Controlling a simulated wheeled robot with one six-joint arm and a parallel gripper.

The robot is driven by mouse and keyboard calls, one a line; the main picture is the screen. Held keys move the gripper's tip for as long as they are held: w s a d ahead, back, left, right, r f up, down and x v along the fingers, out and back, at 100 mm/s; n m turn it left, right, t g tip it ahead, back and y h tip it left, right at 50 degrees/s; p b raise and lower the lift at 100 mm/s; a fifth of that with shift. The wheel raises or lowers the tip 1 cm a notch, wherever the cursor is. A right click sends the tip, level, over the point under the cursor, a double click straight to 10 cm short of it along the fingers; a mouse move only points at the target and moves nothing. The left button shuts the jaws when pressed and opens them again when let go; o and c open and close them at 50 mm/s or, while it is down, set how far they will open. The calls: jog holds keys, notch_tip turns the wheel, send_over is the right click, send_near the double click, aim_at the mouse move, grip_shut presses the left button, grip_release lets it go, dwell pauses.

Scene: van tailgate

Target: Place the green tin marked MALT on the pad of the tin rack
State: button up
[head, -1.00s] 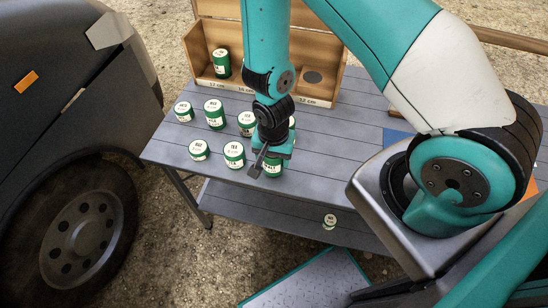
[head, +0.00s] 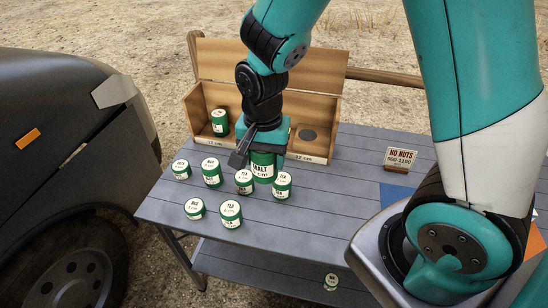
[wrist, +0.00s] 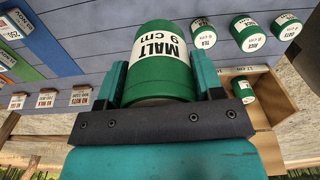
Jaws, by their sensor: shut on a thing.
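The green tin marked MALT (head: 263,167) has a white label and is held in my gripper (head: 262,146), in front of the wooden tin rack (head: 318,92). In the wrist view the MALT tin (wrist: 161,70) lies between both fingers of my gripper (wrist: 162,82), its label reading 9 cm. In the head view it appears raised above the table. The rack has compartments marked with widths. A dark round pad (head: 307,135) shows bare in the right compartment. Another green tin (head: 220,122) stands in the left compartment. The middle compartment is largely hidden by my arm.
Several green tins, such as one marked TEA (head: 231,213), stand on the grey slatted table (head: 300,225) left of and below my gripper. A NO NUTS sign (head: 400,159) stands right of the rack. One small tin (head: 331,281) is on the lower shelf.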

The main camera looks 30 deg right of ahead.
jog(key=w+d+b, duration=0.3)
jog(key=w, duration=0.9)
jog(key=w+d+r+n+b, duration=0.1)
jog(key=w+d+r+b, duration=0.15)
jog(key=w+d, duration=0.5)
jog(key=w+d+r+b, duration=0.1)
jog(key=w+d+b, duration=0.2)
jog(key=w+d, duration=0.5)
jog(key=f, duration=0.6)
jog(key=s+f, duration=0.1)
jog(key=f, duration=0.6)
jog(key=d+f, duration=0.1)
jog(key=f, duration=0.6)
jog(key=shift+s, duration=0.15)
jog(key=shift+f, duration=0.1)
jog(key=o, duration=1)
